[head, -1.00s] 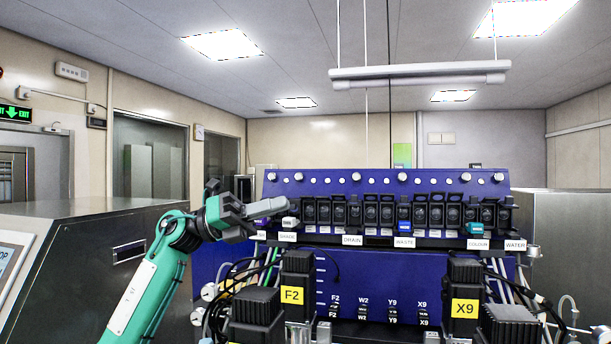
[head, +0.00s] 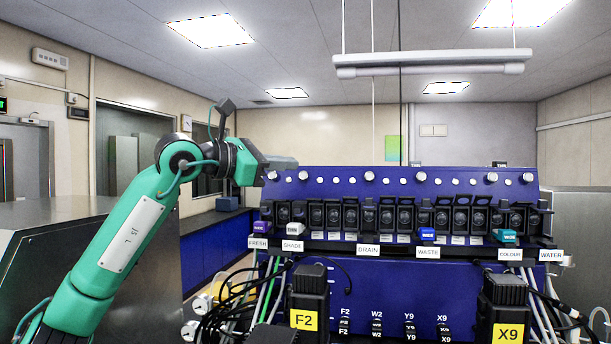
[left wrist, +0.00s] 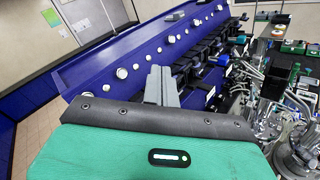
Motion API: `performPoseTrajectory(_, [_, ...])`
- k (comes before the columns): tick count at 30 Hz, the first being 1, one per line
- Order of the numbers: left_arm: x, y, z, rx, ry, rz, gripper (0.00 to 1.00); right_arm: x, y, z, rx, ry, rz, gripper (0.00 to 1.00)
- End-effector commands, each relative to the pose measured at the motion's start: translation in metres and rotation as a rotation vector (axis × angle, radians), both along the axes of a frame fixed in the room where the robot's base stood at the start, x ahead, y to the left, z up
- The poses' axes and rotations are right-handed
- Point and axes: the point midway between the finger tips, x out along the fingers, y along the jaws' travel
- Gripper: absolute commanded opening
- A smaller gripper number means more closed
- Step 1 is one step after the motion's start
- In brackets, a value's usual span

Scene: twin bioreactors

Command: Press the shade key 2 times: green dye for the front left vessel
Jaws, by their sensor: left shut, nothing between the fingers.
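The white shade key (head: 295,229) sits above the SHADE label (head: 292,246), near the left end of the blue panel (head: 400,180) in the head view. A purple key (head: 260,228) is left of it, over the FRESH label. My left gripper (head: 284,161) is shut and empty, at the panel's top left corner, higher than the shade key and apart from it. Its closed fingers (left wrist: 161,86) point along the panel in the left wrist view; I cannot make out the shade key there. The vessels are mostly hidden in the head view. My right gripper is not in view.
A blue key (head: 427,234) and a teal key (head: 507,236) sit farther right in the same row of dark switches.

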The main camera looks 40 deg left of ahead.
Motion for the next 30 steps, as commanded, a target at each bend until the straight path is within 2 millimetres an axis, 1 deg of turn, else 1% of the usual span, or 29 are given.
performPoseTrajectory(11, [0.000, 0.002, 0.001, 0.010, -0.004, 0.011, 0.00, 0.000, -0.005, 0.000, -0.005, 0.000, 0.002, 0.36])
performPoseTrajectory(16, [0.005, 0.005, -0.001, 0.007, -0.004, 0.011, 0.00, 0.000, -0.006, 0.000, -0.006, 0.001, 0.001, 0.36])
performPoseTrajectory(20, [0.017, 0.011, -0.005, 0.006, -0.002, 0.010, 0.00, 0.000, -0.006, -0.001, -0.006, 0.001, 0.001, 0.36])
performPoseTrajectory(30, [0.057, 0.033, -0.016, 0.006, -0.002, 0.010, 0.00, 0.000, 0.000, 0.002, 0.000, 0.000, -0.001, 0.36])
